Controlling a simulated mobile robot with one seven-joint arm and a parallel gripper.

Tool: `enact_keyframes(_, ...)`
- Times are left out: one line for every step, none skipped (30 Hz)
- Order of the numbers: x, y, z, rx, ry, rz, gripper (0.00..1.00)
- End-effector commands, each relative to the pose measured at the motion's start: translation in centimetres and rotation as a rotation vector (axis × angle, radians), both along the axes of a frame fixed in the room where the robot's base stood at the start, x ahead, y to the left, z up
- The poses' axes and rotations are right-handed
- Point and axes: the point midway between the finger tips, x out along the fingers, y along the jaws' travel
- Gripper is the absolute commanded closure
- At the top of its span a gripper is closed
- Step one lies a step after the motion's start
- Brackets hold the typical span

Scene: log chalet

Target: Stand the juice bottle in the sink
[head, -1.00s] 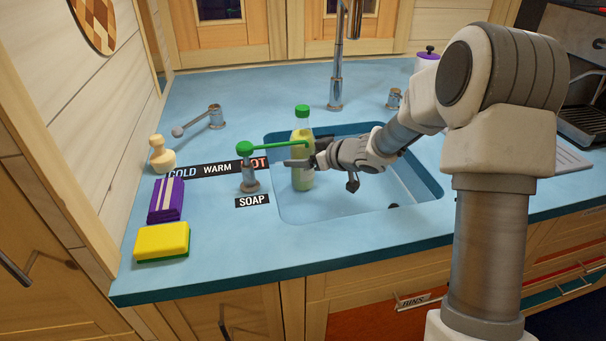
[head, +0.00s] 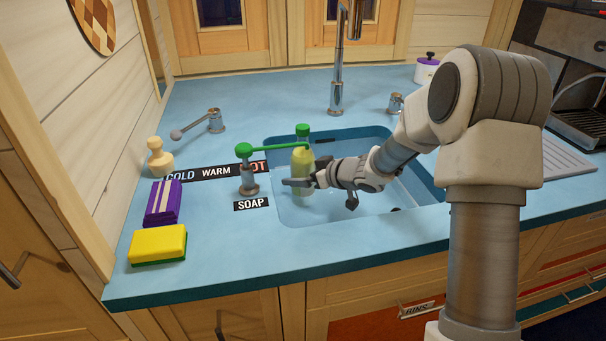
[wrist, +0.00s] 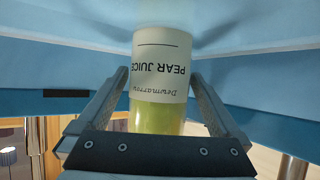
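The juice bottle (head: 302,160) has a green cap, pale yellow-green contents and a white label reading PEAR JUICE. It is upright inside the blue sink's (head: 290,212) opening, near its left side. In the wrist view the bottle (wrist: 157,118) stands between the two fingers, its label upside down. My gripper (head: 300,183) comes from the right and is shut on the bottle's lower part; it also shows in the wrist view (wrist: 160,85). My gripper hides part of the bottle, and I cannot tell whether its base touches the sink floor.
A soap dispenser (head: 248,175) with a green arm reaches over the sink's left edge, close to the bottle. A tall faucet (head: 337,85) stands behind. A yellow sponge (head: 158,245), purple packet (head: 163,203) and wooden-coloured brush (head: 159,157) are at left. The front counter is clear.

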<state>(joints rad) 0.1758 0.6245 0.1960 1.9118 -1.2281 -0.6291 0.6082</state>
Motion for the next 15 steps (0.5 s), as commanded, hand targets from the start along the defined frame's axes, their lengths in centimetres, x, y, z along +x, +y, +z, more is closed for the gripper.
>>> enact_keyframes(0.0, 0.0, 0.0, 0.000, 0.000, 0.000, 0.00)
enact_keyframes(0.0, 0.0, 0.0, 0.000, 0.000, 0.000, 0.00)
enact_keyframes(0.0, 0.0, 0.1, 0.000, 0.000, 0.000, 0.00)
enact_keyframes(0.0, 0.0, 0.2, 0.000, -0.001, 0.000, 0.00)
enact_keyframes(0.0, 0.0, 0.4, 0.000, -0.002, 0.000, 0.00)
enact_keyframes(-0.1, -0.2, 0.7, -0.001, -0.001, -0.001, 0.00)
enact_keyframes(-0.3, -0.5, 0.9, -0.001, -0.002, -0.001, 0.00)
enact_keyframes(-0.6, -0.7, 1.1, -0.001, -0.001, -0.003, 0.00)
enact_keyframes(-1.0, -1.2, 1.4, -0.001, 0.000, -0.004, 0.00)
enact_keyframes(-1.3, -1.5, 1.7, -0.001, -0.001, -0.004, 0.00)
enact_keyframes(-1.7, -1.8, 2.0, 0.000, 0.000, -0.003, 0.00)
enact_keyframes(-2.2, -2.2, 2.4, 0.000, 0.000, -0.003, 0.00)
enact_keyframes(-2.5, -2.6, 2.6, 0.000, 0.000, -0.003, 0.00)
enact_keyframes(-2.9, -2.8, 2.9, -0.001, 0.000, -0.003, 0.00)
enact_keyframes(-3.3, -3.2, 3.2, -0.001, -0.001, -0.003, 0.00)
